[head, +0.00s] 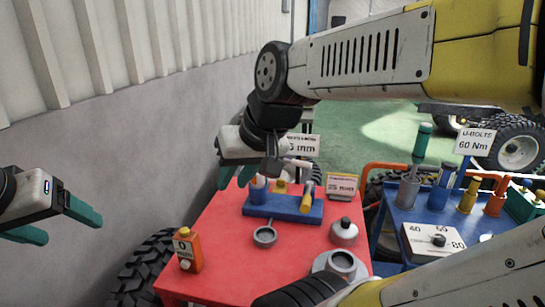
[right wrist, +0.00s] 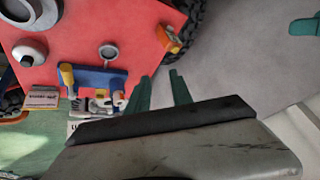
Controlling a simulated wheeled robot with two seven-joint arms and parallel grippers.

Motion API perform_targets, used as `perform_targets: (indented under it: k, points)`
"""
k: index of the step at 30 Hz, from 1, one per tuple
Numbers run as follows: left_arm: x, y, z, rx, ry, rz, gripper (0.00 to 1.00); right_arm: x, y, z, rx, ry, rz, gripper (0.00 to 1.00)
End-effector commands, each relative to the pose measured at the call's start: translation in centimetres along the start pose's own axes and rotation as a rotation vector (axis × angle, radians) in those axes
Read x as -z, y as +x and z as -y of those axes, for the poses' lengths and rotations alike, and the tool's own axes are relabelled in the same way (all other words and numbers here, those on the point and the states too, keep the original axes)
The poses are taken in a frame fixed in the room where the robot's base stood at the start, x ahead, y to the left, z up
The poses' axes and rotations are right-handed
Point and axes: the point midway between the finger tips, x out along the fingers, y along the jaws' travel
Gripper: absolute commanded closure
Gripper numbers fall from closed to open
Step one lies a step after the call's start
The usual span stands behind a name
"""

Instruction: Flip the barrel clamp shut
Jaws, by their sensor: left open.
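A blue fixture block (head: 262,208) lies on the red tabletop and carries the clamp hardware. A lever with a yellow handle (head: 306,203) stands at its right end, and the handle also shows in the right wrist view (right wrist: 67,76). A blue upright cylinder and a yellow knob (head: 280,187) stand farther left. I cannot tell exactly how the clamp parts join. My right gripper (head: 246,174) is over the block's left end, partly covering the hardware behind it. In the right wrist view its green fingers stand apart with nothing between them. My left gripper (head: 72,223) is open and empty, left of the table.
On the red table (head: 225,235) are an orange bottle (head: 187,250), a grey ring (head: 265,237), a silver pot with a dark knob (head: 343,232) and a small sign (head: 341,185). A blue cart (head: 385,215) with several tools stands right. A tyre (head: 140,268) is left.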

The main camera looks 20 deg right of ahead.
Motion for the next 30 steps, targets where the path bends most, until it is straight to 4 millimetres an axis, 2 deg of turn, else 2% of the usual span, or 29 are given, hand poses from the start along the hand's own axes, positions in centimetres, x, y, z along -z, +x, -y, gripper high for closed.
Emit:
perform_targets:
  k: [1,3,4,11,15,21,27,30]
  points:
    - [0.0,0.0,0.0,0.0,0.0,0.0,0.27,1.1,0.2,-0.5,0.006,0.033,0.011,0.85]
    - [0.0,0.0,0.0,0.0,0.0,0.0,0.27,3.0,0.5,-1.6,0.014,0.091,0.025,0.99]
    - [0.0,0.0,0.0,0.0,0.0,0.0,0.27,3.9,0.6,-2.2,0.016,0.12,0.032,1.0]
    - [0.0,0.0,0.0,0.0,0.0,0.0,0.27,10.6,3.1,-8.6,-0.01,0.357,0.08,1.0]
    - [0.0,0.0,0.0,0.0,0.0,0.0,0.27,13.9,5.0,-13.5,-0.062,0.488,0.099,1.0]
    - [0.0,0.0,0.0,0.0,0.0,0.0,0.27,17.4,7.8,-21.0,-0.179,0.643,0.112,1.0]
    - [0.0,0.0,0.0,0.0,0.0,0.0,0.27,20.1,9.9,-28.4,-0.333,0.748,0.108,1.0]
    - [0.0,0.0,0.0,0.0,0.0,0.0,0.27,21.3,10.7,-31.4,-0.414,0.777,0.101,1.0]
